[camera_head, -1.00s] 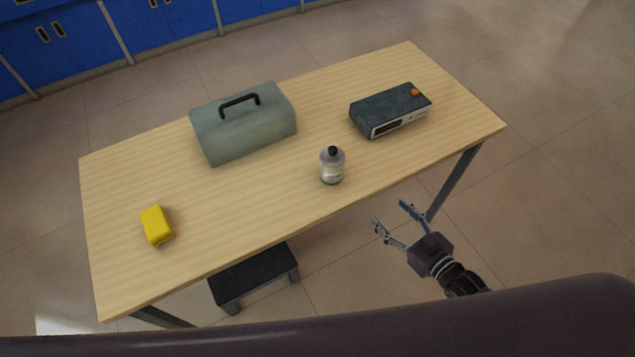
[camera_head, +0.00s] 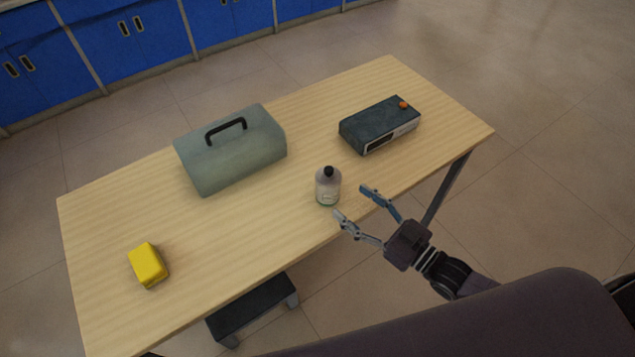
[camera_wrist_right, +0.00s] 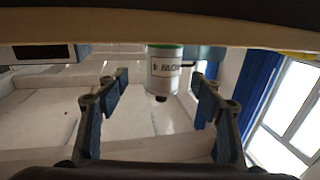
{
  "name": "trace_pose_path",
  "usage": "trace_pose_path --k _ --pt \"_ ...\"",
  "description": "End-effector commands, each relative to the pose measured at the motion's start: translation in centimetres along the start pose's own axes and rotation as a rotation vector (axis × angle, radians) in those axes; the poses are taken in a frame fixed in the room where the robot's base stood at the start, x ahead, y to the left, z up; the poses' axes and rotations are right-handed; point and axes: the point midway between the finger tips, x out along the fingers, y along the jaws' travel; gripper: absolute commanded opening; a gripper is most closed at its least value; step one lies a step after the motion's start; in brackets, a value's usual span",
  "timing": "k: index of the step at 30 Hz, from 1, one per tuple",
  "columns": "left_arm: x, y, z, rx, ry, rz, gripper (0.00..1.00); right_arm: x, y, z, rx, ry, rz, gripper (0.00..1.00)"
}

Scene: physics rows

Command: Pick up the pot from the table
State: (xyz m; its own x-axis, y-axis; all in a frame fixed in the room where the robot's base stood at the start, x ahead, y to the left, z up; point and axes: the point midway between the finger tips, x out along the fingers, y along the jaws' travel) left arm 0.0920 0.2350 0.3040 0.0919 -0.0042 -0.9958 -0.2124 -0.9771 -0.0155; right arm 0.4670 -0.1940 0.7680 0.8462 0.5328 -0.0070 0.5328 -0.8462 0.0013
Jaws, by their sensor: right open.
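I see no plain cooking pot; a small clear-grey bottle-like container (camera_head: 328,190) with a black cap and pale label stands upright near the front edge of the wooden table (camera_head: 240,225). My right gripper (camera_head: 352,202) is open and empty, close to the right of the container, its fingertips pointing at it. In the right wrist view, the picture is upside down and the container (camera_wrist_right: 165,70) shows beyond and between the two spread fingers (camera_wrist_right: 160,79). The fingers do not appear to touch it. My left gripper is not in view.
A grey-green toolbox (camera_head: 232,160) with a black handle stands behind and left of the container. A dark box-shaped device (camera_head: 380,124) with an orange knob lies behind and right. A yellow block (camera_head: 148,265) lies at the left. A dark stool (camera_head: 252,308) stands below the front edge.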

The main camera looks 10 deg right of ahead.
Motion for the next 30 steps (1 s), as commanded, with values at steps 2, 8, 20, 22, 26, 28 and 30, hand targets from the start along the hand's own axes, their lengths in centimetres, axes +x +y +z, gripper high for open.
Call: trace_pose_path --k 2,8,20,22,26,28,30 --pt "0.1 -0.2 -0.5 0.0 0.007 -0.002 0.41 0.1 -0.1 -0.2 0.001 0.005 -0.004 0.61" --pt "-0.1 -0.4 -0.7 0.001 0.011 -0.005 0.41 1.9 -0.1 -0.5 0.002 0.009 -0.003 0.61" --pt "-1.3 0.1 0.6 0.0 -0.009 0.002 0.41 7.0 -0.5 -1.7 0.001 0.009 -0.003 0.61" --pt "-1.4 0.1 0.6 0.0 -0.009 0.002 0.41 7.5 -0.5 -1.6 0.001 0.006 -0.004 0.61" --pt "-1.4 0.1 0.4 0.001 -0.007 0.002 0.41 7.9 -0.5 -1.5 0.001 0.006 -0.004 0.61" --pt "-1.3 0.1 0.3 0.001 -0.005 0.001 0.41 7.9 -0.5 -1.5 0.001 0.005 -0.004 0.61" --pt "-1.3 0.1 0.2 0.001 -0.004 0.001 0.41 7.8 -0.5 -1.5 0.001 0.005 -0.004 0.61"
